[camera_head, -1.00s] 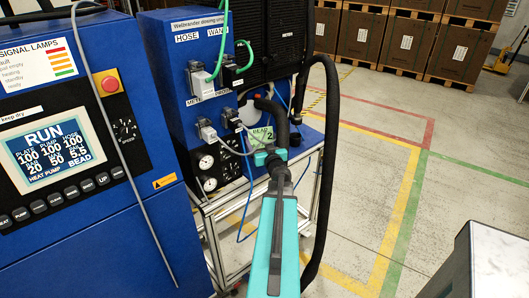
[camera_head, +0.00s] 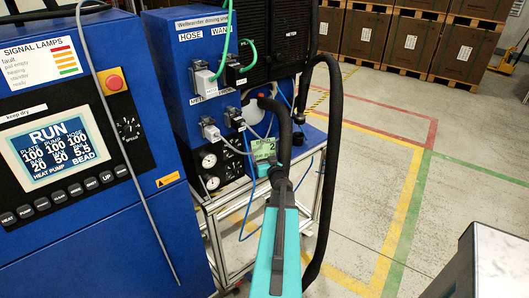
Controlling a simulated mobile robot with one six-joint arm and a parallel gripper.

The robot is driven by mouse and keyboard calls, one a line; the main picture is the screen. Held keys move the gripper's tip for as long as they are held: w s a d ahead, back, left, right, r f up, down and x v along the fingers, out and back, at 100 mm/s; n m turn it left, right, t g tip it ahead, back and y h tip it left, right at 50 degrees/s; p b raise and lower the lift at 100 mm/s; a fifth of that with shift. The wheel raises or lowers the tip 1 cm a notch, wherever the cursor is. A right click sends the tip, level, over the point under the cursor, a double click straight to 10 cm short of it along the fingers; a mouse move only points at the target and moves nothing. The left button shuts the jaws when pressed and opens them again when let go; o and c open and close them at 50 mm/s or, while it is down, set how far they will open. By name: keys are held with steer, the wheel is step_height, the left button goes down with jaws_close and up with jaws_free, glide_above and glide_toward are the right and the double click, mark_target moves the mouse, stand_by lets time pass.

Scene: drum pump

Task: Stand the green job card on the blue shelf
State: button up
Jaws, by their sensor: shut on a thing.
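The green job card (camera_head: 264,147), with a large 2 and a line of lettering above it, stands roughly upright facing me at the far end of my arm. My gripper (camera_head: 273,165) is shut on its lower part; the fingertips are small and partly hidden by my arm. The blue shelf (camera_head: 312,138) shows as a blue surface to the right of the card, on the metal frame. The card appears in front of or over its left part. I cannot tell whether the card's lower edge touches it.
A blue dosing unit (camera_head: 181,80) with cables and gauges stands behind and left of the card. A thick black hose (camera_head: 333,150) loops down on the right. A blue control cabinet (camera_head: 100,230) fills the left. Open floor (camera_head: 460,200) lies to the right.

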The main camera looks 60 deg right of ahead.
steer(key=shift+f, duration=0.6)
steer(key=shift+f, duration=0.15)
steer(key=o, duration=0.9)
steer(key=shift+o, duration=0.2)
steer(key=b+v, duration=0.1)
steer(key=v, duration=1)
steer(key=shift+s, duration=0.3)
